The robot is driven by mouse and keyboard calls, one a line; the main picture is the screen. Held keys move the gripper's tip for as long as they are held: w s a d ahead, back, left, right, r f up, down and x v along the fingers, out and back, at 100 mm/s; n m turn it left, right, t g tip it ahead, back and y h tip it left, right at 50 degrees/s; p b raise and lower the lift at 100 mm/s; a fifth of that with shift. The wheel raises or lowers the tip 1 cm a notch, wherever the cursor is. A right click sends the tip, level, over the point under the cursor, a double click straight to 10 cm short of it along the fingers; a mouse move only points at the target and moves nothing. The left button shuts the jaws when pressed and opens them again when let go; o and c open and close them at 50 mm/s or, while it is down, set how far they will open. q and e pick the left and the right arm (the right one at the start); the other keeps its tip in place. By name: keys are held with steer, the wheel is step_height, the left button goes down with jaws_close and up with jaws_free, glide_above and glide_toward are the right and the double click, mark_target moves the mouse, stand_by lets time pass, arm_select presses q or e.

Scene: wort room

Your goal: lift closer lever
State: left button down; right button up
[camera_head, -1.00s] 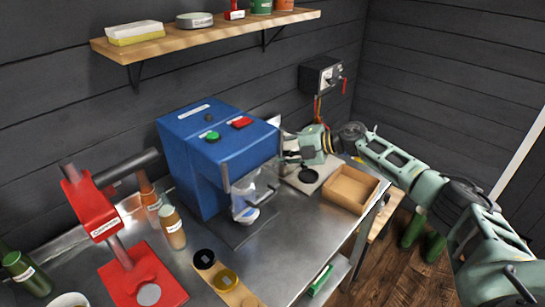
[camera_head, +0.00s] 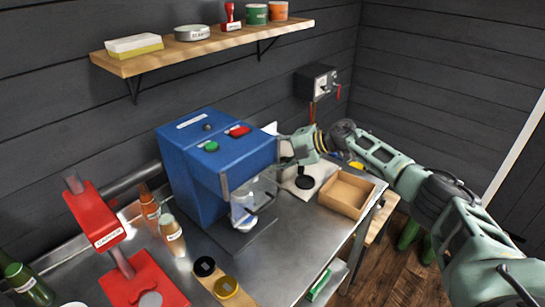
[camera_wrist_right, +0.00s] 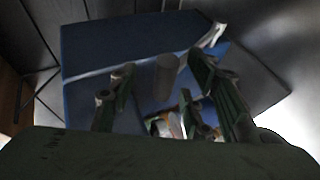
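The blue machine (camera_head: 215,160) stands on the steel bench with a green and a red button on top and a clear part (camera_head: 252,190) at its front. My right gripper (camera_head: 286,158) is close to the machine's right side, its fingertips partly hidden in the head view. The right wrist view shows its green fingers (camera_wrist_right: 165,100) spread apart, with a grey cylinder (camera_wrist_right: 165,76) against the blue casing between or just beyond them. Contact cannot be told. A red press (camera_head: 98,218) with an unreadable label stands at left. I cannot tell which part is the closer lever. My left gripper is not in view.
A wooden strip with round pieces (camera_head: 226,287) lies in front. A shelf (camera_head: 205,47) hangs above; a black wall box (camera_head: 317,81) is at the back.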

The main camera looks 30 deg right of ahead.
steer(key=shift+w+a, duration=0.25)
steer(key=shift+a, duration=0.1)
steer(key=shift+f, duration=0.1)
steer(key=shift+s, duration=0.1)
steer(key=shift+s+d, duration=0.1)
steer(key=shift+d, duration=0.15)
steer(key=v, duration=1.1)
steer(key=shift+d, duration=0.35)
steer(key=shift+s, duration=0.2)
steer(key=shift+d, duration=0.15)
